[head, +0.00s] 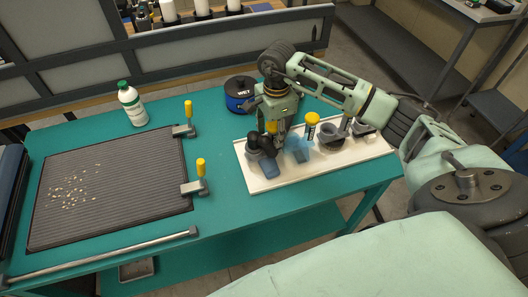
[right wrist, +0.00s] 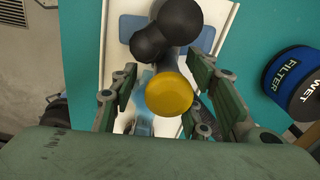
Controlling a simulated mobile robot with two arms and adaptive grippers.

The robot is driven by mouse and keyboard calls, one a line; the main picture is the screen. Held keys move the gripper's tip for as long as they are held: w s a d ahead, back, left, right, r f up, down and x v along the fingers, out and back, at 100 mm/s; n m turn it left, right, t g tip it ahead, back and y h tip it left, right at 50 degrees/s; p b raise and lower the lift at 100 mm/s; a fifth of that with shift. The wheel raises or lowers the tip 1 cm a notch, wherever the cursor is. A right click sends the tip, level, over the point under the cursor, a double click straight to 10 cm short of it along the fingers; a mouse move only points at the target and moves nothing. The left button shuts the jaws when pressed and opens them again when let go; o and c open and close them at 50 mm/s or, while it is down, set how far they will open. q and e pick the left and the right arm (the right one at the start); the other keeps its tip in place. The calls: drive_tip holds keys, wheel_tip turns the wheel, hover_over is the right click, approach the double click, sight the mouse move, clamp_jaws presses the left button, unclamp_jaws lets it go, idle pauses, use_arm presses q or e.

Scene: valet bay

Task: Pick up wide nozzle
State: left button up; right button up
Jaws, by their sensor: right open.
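Several dark nozzle-like attachments stand on a white tray (head: 345,158), and I cannot tell for sure which is the wide nozzle. A black rounded one (head: 264,163) is at the tray's left end; in the right wrist view a black rounded piece (right wrist: 180,22) lies just beyond the fingers. A grey one (head: 331,136) stands further right. My right gripper (head: 276,143) is open, low over the left part of the tray. In the right wrist view a round yellow top (right wrist: 169,93) sits between its open fingers (right wrist: 166,84). My left gripper is not in view.
A yellow-capped piece (head: 311,122) stands mid-tray, close to the gripper. A blue and black filter canister (head: 240,96) is behind the tray. Left are a white bottle (head: 132,106), a ribbed dark mat (head: 110,190) and two yellow-handled clamps. Teal table shows between mat and tray.

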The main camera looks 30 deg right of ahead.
drive_tip(key=shift+c, duration=0.6)
clamp_jaws()
drive_tip(key=shift+r, duration=0.15)
drive_tip(key=shift+w+r, duration=0.1)
drive_tip(key=shift+r, duration=0.25)
wheel_tip(320, 180, up, 8)
drive_tip(key=b, duration=0.2)
drive_tip(key=shift+f+b, duration=0.15)
drive_tip(key=shift+b, duration=0.2)
drive_tip(key=shift+r, duration=0.7)
